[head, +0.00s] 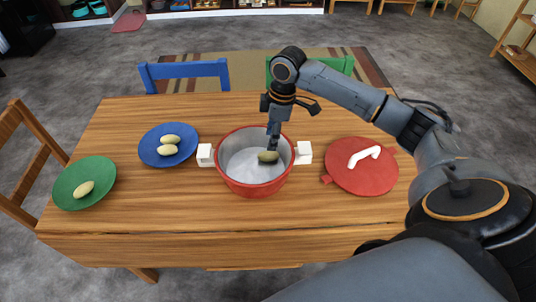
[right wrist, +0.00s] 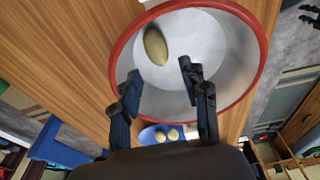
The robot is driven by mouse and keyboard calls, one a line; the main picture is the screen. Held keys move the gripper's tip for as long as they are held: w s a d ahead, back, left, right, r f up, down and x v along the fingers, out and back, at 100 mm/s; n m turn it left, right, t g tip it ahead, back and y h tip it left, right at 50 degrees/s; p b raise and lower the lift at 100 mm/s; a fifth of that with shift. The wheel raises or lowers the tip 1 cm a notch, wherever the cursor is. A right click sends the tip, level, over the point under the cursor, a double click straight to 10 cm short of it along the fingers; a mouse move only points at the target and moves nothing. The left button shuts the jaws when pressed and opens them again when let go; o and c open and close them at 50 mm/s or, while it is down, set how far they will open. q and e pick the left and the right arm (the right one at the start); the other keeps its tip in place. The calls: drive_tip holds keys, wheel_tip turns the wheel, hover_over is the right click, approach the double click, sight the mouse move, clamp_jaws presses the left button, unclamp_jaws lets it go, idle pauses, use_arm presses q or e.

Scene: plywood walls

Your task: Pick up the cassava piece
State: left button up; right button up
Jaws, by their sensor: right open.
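A cassava piece (head: 268,156), small, oval and greenish-beige, is in the red pot (head: 231,179) on the table. In the right wrist view the cassava piece (right wrist: 155,46) lies against the pale inside of the pot (right wrist: 257,90). My right gripper (head: 271,143) is over the pot, just above the cassava piece in the head view. In the right wrist view my right gripper (right wrist: 160,78) has its fingers spread and empty, with the cassava piece beyond the fingertips. Two more pieces (head: 169,145) lie on a blue plate (head: 148,151) and one (head: 84,188) on a green plate (head: 68,192). My left gripper is not seen.
The red lid (head: 345,183) with a white handle lies right of the pot. White handles (head: 206,155) stick out from the pot's sides. Blue (head: 185,70) and green chairs stand behind the wooden table (head: 150,220), a wooden chair (head: 30,170) at left. The table front is clear.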

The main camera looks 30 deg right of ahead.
sight(269, 152)
drive_tip(key=shift+w+a+f, duration=0.1)
drive_tip(key=shift+w+f, duration=0.05)
drive_tip(key=shift+f, duration=0.55)
drive_tip(key=shift+w+f, duration=0.1)
drive_tip(key=shift+f, duration=0.15)
wheel_tip(269, 152, down, 3)
drive_tip(key=shift+r, duration=0.15)
wheel_tip(269, 152, down, 2)
drive_tip(key=shift+w+f, duration=0.15)
drive_tip(key=shift+f, duration=0.2)
drive_tip(key=shift+a, duration=0.1)
drive_tip(key=shift+c, duration=0.7)
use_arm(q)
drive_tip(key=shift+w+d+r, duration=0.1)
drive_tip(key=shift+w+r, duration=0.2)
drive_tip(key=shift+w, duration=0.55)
use_arm(e)
drive_tip(key=c, duration=0.8)
